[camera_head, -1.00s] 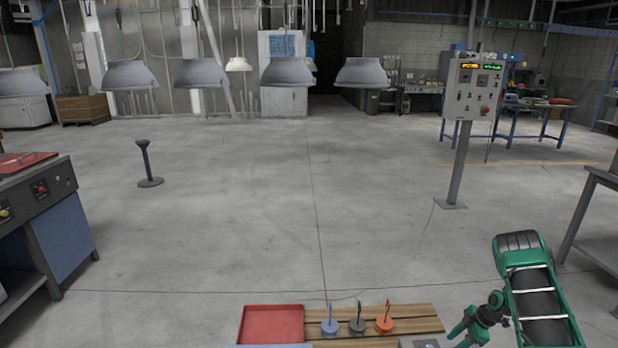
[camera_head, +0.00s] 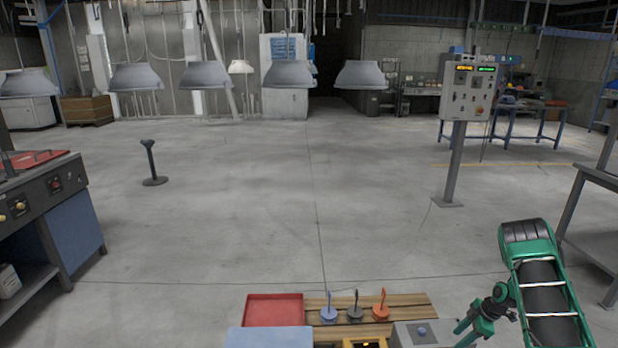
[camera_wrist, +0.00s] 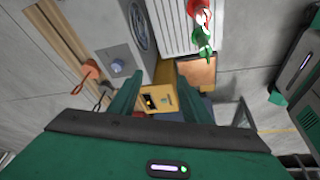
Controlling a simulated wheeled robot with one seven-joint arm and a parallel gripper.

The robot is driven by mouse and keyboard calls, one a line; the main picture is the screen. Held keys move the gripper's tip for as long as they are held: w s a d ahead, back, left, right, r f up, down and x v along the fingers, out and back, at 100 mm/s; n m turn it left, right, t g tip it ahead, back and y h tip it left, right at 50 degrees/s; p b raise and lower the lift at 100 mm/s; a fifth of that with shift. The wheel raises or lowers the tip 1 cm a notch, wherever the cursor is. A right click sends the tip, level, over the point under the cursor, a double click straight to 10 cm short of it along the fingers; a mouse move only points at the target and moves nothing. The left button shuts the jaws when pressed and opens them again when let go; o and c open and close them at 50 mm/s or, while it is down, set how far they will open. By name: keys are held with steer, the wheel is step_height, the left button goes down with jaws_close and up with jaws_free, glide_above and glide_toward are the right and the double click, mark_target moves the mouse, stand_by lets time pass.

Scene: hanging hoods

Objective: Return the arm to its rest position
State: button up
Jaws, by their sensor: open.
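My arm shows at the lower right of the head view as a green and black link (camera_head: 545,285) with a smaller green joint beside it. My gripper (camera_wrist: 162,92) shows in the wrist view, its two green fingers apart with nothing held between them. Beyond the fingers lies a yellow box (camera_wrist: 158,101) with a dark face.
A wooden board (camera_head: 412,307) carries blue (camera_head: 328,314), dark (camera_head: 355,313) and orange (camera_head: 381,311) hooked pieces beside a red tray (camera_head: 273,310). A control panel post (camera_head: 456,165) stands right; a workbench (camera_head: 70,235) stands left. Grey hoods (camera_head: 288,75) hang over open floor.

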step_height(320, 180, up, 21)
steer(key=s+d+m+h, duration=0.2)
steer(key=m, duration=0.3)
steer(key=s+a+r+m+h, duration=0.1)
steer(key=s+a+r+m, duration=0.15)
steer(key=s+r, duration=0.4)
steer(key=s+a+r+m, duration=0.1)
steer(key=s+r+m, duration=0.2)
steer(key=r, duration=0.7)
steer(key=s+a+r+m+g, duration=0.1)
steer(key=s+a+r+m, duration=0.15)
steer(key=s+r, duration=0.4)
steer(key=s+a+r+m, duration=0.2)
steer(key=s+a+r, duration=0.15)
steer(key=s, duration=0.55)
steer(key=s+a+m, duration=0.2)
steer(key=s+a, duration=0.1)
steer(key=s, duration=0.6)
steer(key=s+a+r+m+g, duration=0.1)
steer(key=s+a+m, duration=0.2)
steer(key=s, duration=0.6)
steer(key=shift+s+a+h, duration=0.3)
steer(key=shift+s+a, duration=0.05)
steer(key=shift+a, duration=0.05)
steer(key=shift+w+f, duration=0.25)
steer(key=shift+w, duration=0.4)
